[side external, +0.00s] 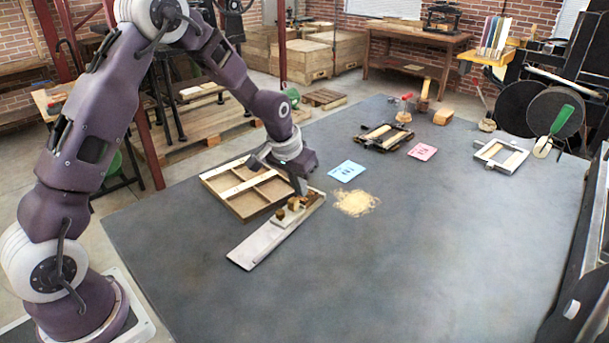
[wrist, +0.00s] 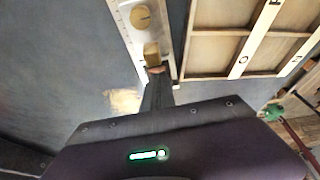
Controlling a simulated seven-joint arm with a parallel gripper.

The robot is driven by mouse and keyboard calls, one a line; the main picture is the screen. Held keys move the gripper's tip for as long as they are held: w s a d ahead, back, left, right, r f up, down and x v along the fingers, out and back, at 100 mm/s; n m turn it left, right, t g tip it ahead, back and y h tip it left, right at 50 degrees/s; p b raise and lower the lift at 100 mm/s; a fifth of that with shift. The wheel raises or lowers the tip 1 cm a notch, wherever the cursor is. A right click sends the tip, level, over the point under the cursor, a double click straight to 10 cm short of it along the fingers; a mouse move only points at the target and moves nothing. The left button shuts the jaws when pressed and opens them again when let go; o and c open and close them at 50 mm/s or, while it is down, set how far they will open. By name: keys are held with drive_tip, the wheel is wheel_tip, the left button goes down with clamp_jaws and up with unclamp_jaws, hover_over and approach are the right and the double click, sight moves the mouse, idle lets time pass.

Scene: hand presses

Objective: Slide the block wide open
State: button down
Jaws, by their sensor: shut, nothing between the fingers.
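A pale metal track (side external: 258,237) lies slantwise on the dark table, its long bare part running toward the front left. A small wooden block (side external: 295,203) sits near its far right end, with a round brown knob (side external: 280,214) beside it on the track's side. In the wrist view the track (wrist: 128,22) shows with the block (wrist: 152,52) and the round knob (wrist: 140,18). My gripper (side external: 303,190) is shut and empty, low at the far right end of the track. Its fingertips (wrist: 156,72) are right by the block; I cannot tell whether they touch it.
A divided wooden tray (side external: 240,207) lies close behind the track. A sawdust pile (side external: 356,203) and a blue card (side external: 346,171) lie to the right. Frames (side external: 383,137) and a pink card (side external: 422,152) stand farther back. The front table is clear.

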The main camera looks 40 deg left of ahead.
drive_tip(key=shift+s+d, duration=0.1)
drive_tip(key=shift+s, duration=0.4)
drive_tip(key=s, duration=0.3)
drive_tip(key=s+d, duration=0.1)
drive_tip(key=s, duration=0.6)
drive_tip(key=shift+s+d, duration=0.2)
drive_tip(key=shift+d, duration=0.05)
